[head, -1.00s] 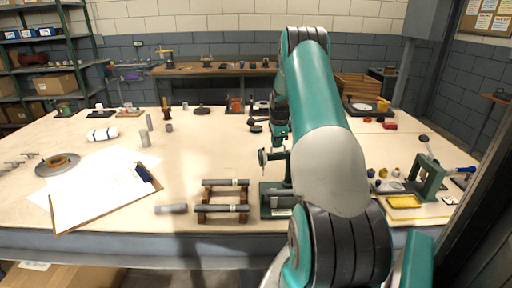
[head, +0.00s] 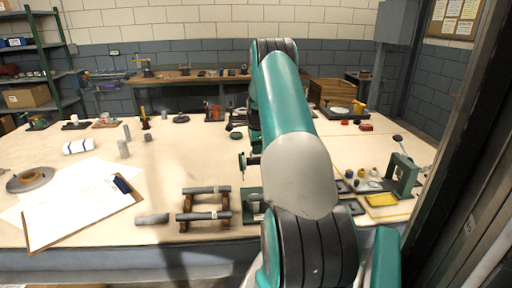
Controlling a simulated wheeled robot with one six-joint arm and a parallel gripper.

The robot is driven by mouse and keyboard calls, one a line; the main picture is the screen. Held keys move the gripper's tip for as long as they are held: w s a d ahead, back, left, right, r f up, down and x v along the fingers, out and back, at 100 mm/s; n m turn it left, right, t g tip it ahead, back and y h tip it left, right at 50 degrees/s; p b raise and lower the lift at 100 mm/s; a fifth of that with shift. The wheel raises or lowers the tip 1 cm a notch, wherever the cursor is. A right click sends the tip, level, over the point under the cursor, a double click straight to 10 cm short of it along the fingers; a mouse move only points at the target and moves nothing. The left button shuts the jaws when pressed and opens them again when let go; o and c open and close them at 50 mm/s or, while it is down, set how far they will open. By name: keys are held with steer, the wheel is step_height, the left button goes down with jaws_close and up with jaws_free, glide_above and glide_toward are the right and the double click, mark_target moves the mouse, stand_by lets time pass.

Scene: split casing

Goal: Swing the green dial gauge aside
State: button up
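The green dial gauge (head: 243,163) stands at the near middle of the table, just left of my teal arm. Its small round dial is seen nearly edge-on, with a thin stem below it. Its green base (head: 252,203) sits on the table near the front edge, and its right part is hidden behind my arm. My arm reaches out over the table, and its dark wrist parts show just above and behind the gauge. My gripper's fingers are hidden or too small to make out. I cannot tell whether they touch the gauge.
Left of the gauge, a brown cradle (head: 184,214) carries grey shafts. A clipboard (head: 80,205) and a round flanged part (head: 30,180) lie further left. On the right are a green press (head: 404,175) and a yellow tray (head: 382,200). The middle-left tabletop is mostly clear.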

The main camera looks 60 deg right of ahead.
step_height(320, 180, up, 17)
steer(key=s+a+b, duration=0.2)
steer(key=b, duration=0.1)
steer(key=shift+a+b, duration=0.3)
steer(key=shift+a, duration=0.05)
steer(key=w+a+r+n+y, duration=0.1)
steer(key=w+a+n, duration=0.3)
steer(key=a, duration=0.7)
steer(key=w+a+n+t, duration=0.1)
steer(key=w+a+n, duration=0.1)
steer(key=a+n, duration=0.6)
steer(key=w+a+r+n+y, duration=0.1)
steer(key=w+a+n, duration=0.2)
steer(key=a, duration=1)
steer(key=s+a+f+n+y, duration=0.1)
steer(key=s+a+n, duration=0.3)
steer(key=a, duration=0.3)
steer(key=s+a+n+g+y, duration=0.1)
steer(key=s+a+n, duration=0.35)
steer(key=a, duration=0.35)
steer(key=s+a+f+n+y, duration=0.1)
steer(key=s+a+n, duration=0.2)
steer(key=a+n, duration=0.3)
steer(key=s+a+f+n+g+y, duration=0.1)
steer(key=s+a+f+n, duration=0.1)
steer(key=s+a+n, duration=0.4)
steer(key=s+a, duration=0.2)
steer(key=s, duration=0.3)
steer(key=shift+s, duration=0.4)
